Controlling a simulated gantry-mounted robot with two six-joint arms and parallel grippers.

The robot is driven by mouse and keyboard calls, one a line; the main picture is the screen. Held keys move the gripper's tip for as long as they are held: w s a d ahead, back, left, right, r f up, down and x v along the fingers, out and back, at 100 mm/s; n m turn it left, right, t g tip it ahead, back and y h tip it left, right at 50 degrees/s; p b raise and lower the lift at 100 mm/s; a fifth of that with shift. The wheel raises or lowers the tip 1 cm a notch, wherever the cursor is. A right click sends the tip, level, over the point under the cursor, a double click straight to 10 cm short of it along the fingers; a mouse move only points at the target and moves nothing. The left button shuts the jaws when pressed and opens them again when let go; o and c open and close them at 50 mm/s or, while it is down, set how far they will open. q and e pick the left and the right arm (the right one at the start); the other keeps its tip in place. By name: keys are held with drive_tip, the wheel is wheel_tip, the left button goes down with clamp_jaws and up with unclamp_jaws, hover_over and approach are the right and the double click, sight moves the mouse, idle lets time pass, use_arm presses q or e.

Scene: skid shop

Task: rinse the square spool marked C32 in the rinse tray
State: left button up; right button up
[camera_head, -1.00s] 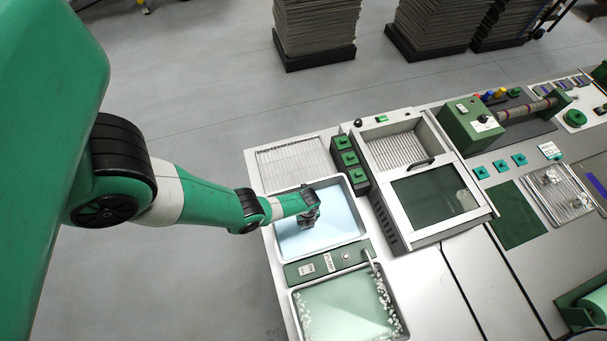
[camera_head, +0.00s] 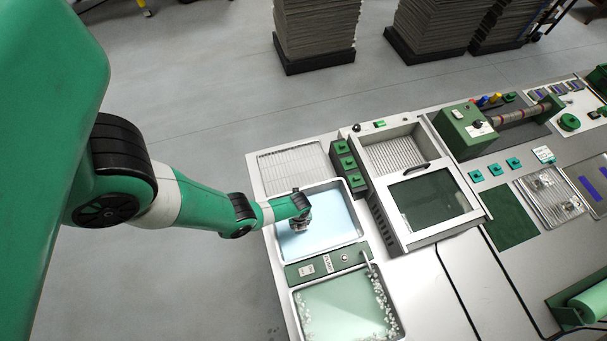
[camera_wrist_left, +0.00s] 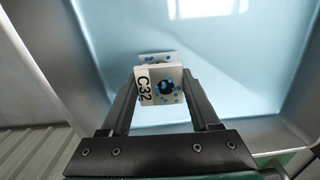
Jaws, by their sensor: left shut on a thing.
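The square spool marked C32 (camera_wrist_left: 160,85) is a pale square block with a dark central hole and blue specks; its label faces the left wrist camera. My left gripper (camera_wrist_left: 160,98) is shut on it, a finger on either side. In the head view my left gripper (camera_head: 300,222) is over the rinse tray (camera_head: 352,236), a white-rimmed tray of pale blue liquid. The spool is mostly hidden by the gripper there. I cannot tell whether the spool touches the liquid. My right gripper is not in view.
A tray of pale green liquid with white foam (camera_head: 345,310) lies in front, past a green control strip (camera_head: 328,265). A wire rack (camera_head: 292,160) lies behind. Green boxes (camera_head: 347,162) and a windowed cabinet (camera_head: 432,200) stand to the right.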

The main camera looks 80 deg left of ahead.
use_arm(q)
drive_tip(key=shift+r+p, duration=4.15)
drive_tip(key=shift+r, duration=0.55)
wheel_tip(320, 180, up, 4)
drive_tip(key=p, duration=0.4)
